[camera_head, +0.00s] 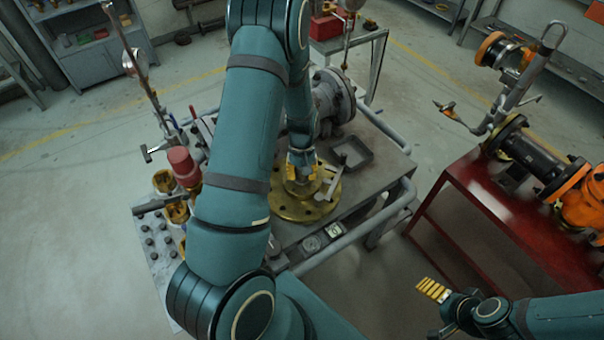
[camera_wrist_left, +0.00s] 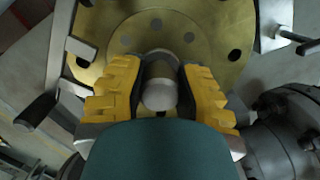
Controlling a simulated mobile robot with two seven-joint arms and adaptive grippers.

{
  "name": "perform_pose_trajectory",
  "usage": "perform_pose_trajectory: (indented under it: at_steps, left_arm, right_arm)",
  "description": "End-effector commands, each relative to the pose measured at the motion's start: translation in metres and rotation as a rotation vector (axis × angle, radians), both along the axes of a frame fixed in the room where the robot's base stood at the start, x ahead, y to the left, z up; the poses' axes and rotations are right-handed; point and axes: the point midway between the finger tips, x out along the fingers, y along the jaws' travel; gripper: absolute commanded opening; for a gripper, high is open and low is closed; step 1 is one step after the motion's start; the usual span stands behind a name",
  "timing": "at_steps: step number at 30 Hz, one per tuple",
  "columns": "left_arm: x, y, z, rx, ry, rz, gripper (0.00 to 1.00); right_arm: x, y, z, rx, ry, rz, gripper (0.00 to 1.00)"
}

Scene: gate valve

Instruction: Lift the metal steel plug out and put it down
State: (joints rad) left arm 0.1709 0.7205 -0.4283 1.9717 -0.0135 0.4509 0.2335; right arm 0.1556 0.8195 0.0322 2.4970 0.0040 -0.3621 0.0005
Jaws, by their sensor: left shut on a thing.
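My left gripper (camera_head: 302,172) comes down from above onto the round brass flange (camera_head: 292,208) on the grey workbench. In the left wrist view, the yellow fingers (camera_wrist_left: 160,92) are shut on the grey metal steel plug (camera_wrist_left: 160,95), one on each side. The plug's rounded end faces the camera, with the brass disc (camera_wrist_left: 205,27) and its ring of holes behind it. Whether the plug still touches the flange is hard to tell. In the head view the fingers hide the plug. My right gripper (camera_head: 433,290) is at the lower right, away from the bench, and looks empty.
A grey valve body (camera_head: 332,100) stands just behind the flange, close to my left arm. An empty dark tray (camera_head: 351,153) lies to the right. A red bench (camera_head: 480,205) with an orange-and-black pipe assembly stands farther right. Grey pipe rails edge the workbench.

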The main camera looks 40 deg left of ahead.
Motion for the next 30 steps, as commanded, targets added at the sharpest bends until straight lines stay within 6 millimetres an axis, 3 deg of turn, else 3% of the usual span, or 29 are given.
perform_pose_trajectory:
  at_steps: [9, 15, 30]
  left_arm:
    - [0.002, 0.000, 0.059, 0.001, -0.007, -0.001, 0.00]
    - [0.001, 0.000, 0.088, 0.001, -0.004, -0.002, 0.00]
    - [0.001, 0.000, 0.113, 0.001, -0.003, 0.000, 0.00]
  right_arm:
    - [0.000, 0.000, 0.004, 0.001, 0.000, 0.000, 0.87]
    - [0.000, 0.000, 0.006, 0.001, 0.000, 0.000, 0.87]
    - [0.000, 0.000, 0.019, 0.001, 0.000, 0.000, 0.87]
